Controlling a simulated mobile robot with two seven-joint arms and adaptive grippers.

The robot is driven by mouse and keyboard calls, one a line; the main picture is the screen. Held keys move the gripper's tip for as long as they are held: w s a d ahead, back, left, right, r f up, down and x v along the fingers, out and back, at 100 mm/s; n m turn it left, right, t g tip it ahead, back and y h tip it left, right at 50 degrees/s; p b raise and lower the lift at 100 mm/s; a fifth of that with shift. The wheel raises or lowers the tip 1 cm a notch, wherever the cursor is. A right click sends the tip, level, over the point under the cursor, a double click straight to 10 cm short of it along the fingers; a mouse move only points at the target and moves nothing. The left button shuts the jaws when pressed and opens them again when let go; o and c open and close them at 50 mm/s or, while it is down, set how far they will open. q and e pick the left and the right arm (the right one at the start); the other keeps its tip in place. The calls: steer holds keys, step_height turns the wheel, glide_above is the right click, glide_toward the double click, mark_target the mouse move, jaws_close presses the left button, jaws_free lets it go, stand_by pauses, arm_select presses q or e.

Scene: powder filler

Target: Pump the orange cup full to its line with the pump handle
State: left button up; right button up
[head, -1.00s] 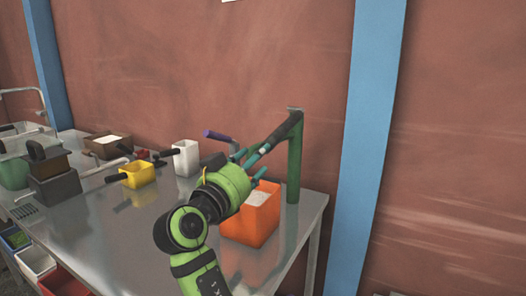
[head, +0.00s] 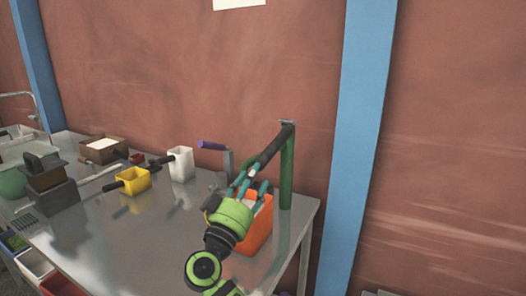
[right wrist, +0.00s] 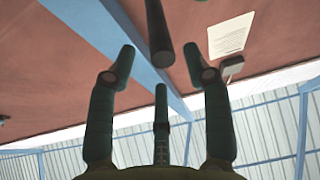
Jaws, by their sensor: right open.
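The orange cup (head: 262,232) stands on the metal table below the pump. My right gripper and wrist hide part of it, and its fill level is not clear. The pump has a green post (head: 287,180) with a dark handle bar (head: 272,147) sloping down to the left from its top. My right gripper (head: 250,180) is open at the bar's lower end, fingers pointing up, above the cup. In the right wrist view a dark bar (right wrist: 158,30) ends between and beyond the spread fingers (right wrist: 167,65); I see no grip on it. My left gripper is out of view.
A purple-handled lever (head: 212,145) stands left of the cup. The table's right edge is close to the post. The front table middle is clear.

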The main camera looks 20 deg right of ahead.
mark_target(263, 160)
steer(key=p+x, duration=0.3)
steer(key=x, duration=0.3)
steer(key=shift+w+d+r, duration=0.1)
steer(key=shift+w+d, duration=0.2)
steer(key=shift+r, duration=0.1)
jaws_close()
